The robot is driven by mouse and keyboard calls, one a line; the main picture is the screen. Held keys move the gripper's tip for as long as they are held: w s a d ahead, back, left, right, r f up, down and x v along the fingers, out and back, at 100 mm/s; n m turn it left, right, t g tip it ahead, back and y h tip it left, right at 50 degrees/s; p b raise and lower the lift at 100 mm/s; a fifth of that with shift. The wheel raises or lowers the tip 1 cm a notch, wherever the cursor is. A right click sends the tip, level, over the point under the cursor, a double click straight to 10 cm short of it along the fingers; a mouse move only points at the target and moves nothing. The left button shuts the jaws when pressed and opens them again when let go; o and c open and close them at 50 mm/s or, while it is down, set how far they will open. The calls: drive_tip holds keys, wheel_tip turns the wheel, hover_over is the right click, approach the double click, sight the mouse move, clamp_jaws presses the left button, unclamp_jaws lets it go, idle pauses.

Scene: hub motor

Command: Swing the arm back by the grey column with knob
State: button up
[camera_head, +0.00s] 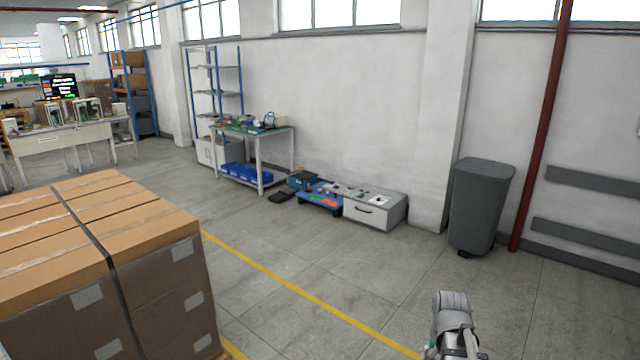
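A grey metallic part of my arm (455,325) shows at the bottom edge, right of the middle, over the floor. My gripper's fingers do not show in this view. I cannot make out a grey column with a knob. The only pale upright near the middle right is a wall pillar (442,110), and no knob shows on it.
Strapped cardboard boxes (150,215) stand at the lower left. A grey bin (480,205) stands by the wall beside a red pipe (540,120). A workbench (262,140) and a low drawer cabinet (372,214) line the wall. The floor around the yellow line (300,288) is clear.

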drive_tip(key=s+a+n, duration=0.3)
drive_tip(key=a+n, duration=0.4)
drive_tip(key=a, duration=0.6)
drive_tip(key=shift+s+n, duration=0.3)
drive_tip(key=shift+s, duration=0.1)
drive_tip(key=shift+f, duration=0.1)
